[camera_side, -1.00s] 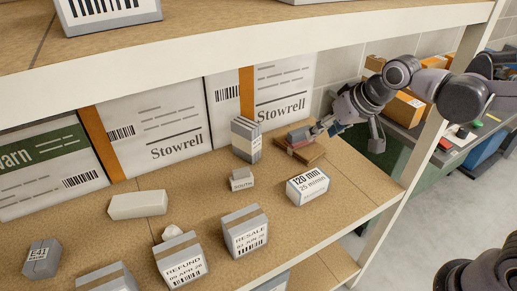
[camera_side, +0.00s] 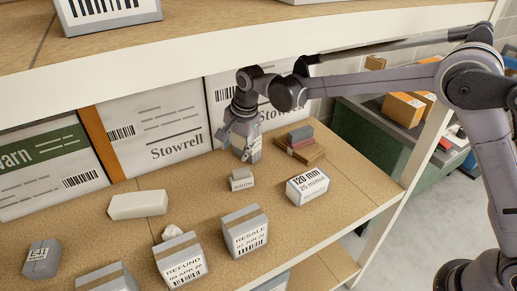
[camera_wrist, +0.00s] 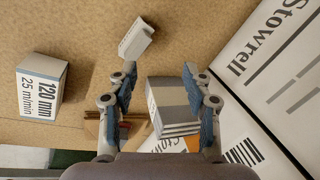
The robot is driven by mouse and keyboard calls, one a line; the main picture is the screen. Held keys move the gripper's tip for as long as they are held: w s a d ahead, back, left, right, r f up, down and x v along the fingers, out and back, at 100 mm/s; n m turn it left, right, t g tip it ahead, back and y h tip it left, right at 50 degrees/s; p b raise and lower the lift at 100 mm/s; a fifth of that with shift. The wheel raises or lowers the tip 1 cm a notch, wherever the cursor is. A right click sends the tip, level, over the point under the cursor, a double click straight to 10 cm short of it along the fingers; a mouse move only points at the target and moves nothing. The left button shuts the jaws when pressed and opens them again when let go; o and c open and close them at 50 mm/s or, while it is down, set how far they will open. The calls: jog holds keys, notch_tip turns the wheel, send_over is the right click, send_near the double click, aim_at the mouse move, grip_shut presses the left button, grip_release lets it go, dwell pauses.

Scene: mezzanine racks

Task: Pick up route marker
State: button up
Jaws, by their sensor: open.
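A small grey-white block marked SOUTH (camera_side: 241,179) stands on the middle of the shelf and fits the route marker. In the wrist view the block (camera_wrist: 136,38) lies ahead of the fingers, above the left fingertip. My gripper (camera_side: 238,142) is open and empty, pointing down beside the back wall of cartons. It is over an upright stack of grey slabs (camera_side: 254,152), partly covering it. In the wrist view the slab stack (camera_wrist: 172,102) shows between my two fingers (camera_wrist: 159,70); I cannot tell whether they touch it.
A box marked 120 mm (camera_side: 307,186) and a brown stack with a red and grey item (camera_side: 302,146) are to the right. RESALE (camera_side: 245,234) and REFUND (camera_side: 182,261) boxes stand in front. A long white block (camera_side: 138,205) lies left. The upper shelf (camera_side: 250,45) overhangs.

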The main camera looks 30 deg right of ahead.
aim_at(241, 169)
jog(key=f+m+g, duration=0.1)
jog(key=f+m, duration=0.1)
jog(key=f+m+g, duration=0.1)
jog(key=f+m, duration=0.1)
jog(key=m, duration=0.1)
jog(key=f+m+h, duration=0.1)
jog(key=f+m, duration=0.1)
jog(key=m, duration=0.1)
jog(key=shift+d+g, duration=0.4)
jog(key=shift+s+f, duration=0.2)
jog(key=shift+f, duration=1.15)
jog(key=shift+s+f, duration=0.2)
jog(key=shift+f, duration=1.15)
grip_shut()
